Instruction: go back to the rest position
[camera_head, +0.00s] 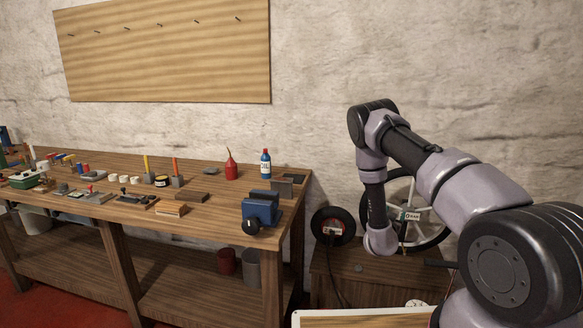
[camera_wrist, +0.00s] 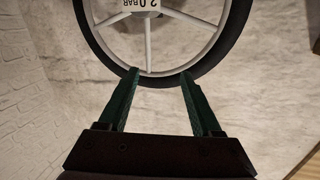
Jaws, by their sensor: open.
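My gripper (camera_wrist: 158,78) shows in the wrist view with its two green fingers apart and nothing between them. Behind the fingertips is a wheel (camera_wrist: 200,62) with a black tyre, pale spokes and a "2.0 BAR" label. In the head view my arm reaches in from the right and bends down at its far end. The wheel (camera_head: 440,228) stands against the wall behind my arm, partly hidden by it. The gripper's fingers are hard to make out in the head view.
A wooden workbench (camera_head: 225,200) on the left holds a blue vise (camera_head: 262,208), a red oil can (camera_head: 231,168), a blue bottle (camera_head: 265,164) and several small tools. A pegboard (camera_head: 165,55) hangs above.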

